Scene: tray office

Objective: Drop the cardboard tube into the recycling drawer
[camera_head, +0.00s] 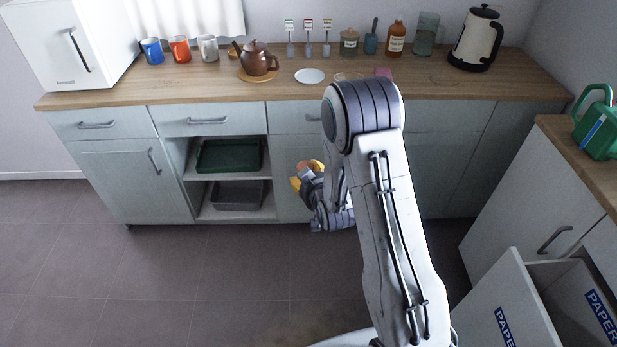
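The recycling drawer (518,292) is pulled open at the lower right, with blue PAPER labels on its panels. The part of its inside that I can see looks empty. My gripper (303,176) is in front of the long counter's cabinets, beyond my arm and to the right of the open shelves. It is small in view, with yellow and orange-tan parts at its end. I cannot tell whether one of those parts is the cardboard tube or whether the fingers are closed. No cardboard tube can be clearly made out elsewhere.
The counter (440,84) holds mugs (179,49), a teapot (257,60), a white plate (310,76), bottles and a kettle (475,40). Green (228,156) and grey (238,194) trays sit on the shelves. A green watering can (598,130) stands at right. Floor at left is clear.

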